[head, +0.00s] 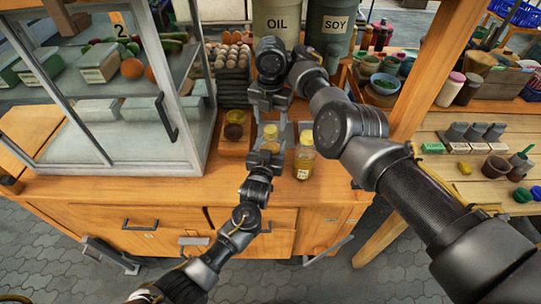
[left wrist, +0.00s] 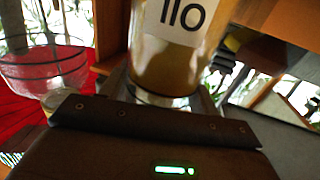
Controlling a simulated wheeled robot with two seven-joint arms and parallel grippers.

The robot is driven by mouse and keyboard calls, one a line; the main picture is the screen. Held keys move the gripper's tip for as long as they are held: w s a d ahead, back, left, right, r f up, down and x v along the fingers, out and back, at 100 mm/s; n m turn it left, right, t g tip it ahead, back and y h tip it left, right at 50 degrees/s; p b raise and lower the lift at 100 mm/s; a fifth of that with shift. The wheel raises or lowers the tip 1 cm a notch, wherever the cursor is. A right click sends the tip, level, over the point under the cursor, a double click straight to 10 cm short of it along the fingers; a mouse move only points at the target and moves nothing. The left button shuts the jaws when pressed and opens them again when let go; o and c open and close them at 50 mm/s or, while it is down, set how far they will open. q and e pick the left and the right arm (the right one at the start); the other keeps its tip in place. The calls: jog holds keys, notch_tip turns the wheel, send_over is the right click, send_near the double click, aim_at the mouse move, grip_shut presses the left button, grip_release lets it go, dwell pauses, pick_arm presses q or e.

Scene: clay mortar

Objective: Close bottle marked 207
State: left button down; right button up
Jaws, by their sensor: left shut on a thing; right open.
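A clear glass bottle (left wrist: 170,60) with brown contents fills the middle of the left wrist view. Its white label reads like "110", partly cut off. In the head view a bottle (head: 270,133) stands between my two grippers at the counter's front, mostly covered by them. My left gripper (head: 264,158) is shut on this bottle from the front. My right gripper (head: 270,112) is open, pointing down just above it. A second bottle (head: 304,160) with yellow contents stands close to the right. No number 207 is readable. The bottle's top and any cap are hidden.
A glass display case (head: 120,90) stands to the left. A wooden tray (head: 232,145) with small bowls is just left of the bottle. OIL (head: 275,22) and SOY (head: 333,25) containers stand behind. A wooden post (head: 432,65) rises at the right.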

aim_at(271, 129)
jog(key=shift+f, duration=1.6)
jog(key=shift+c, duration=0.5)
jog(key=c, duration=0.9)
jog(key=m, duration=0.9)
jog(key=shift+m, duration=0.4)
jog(key=o, duration=1.1)
jog(key=shift+c, duration=0.2)
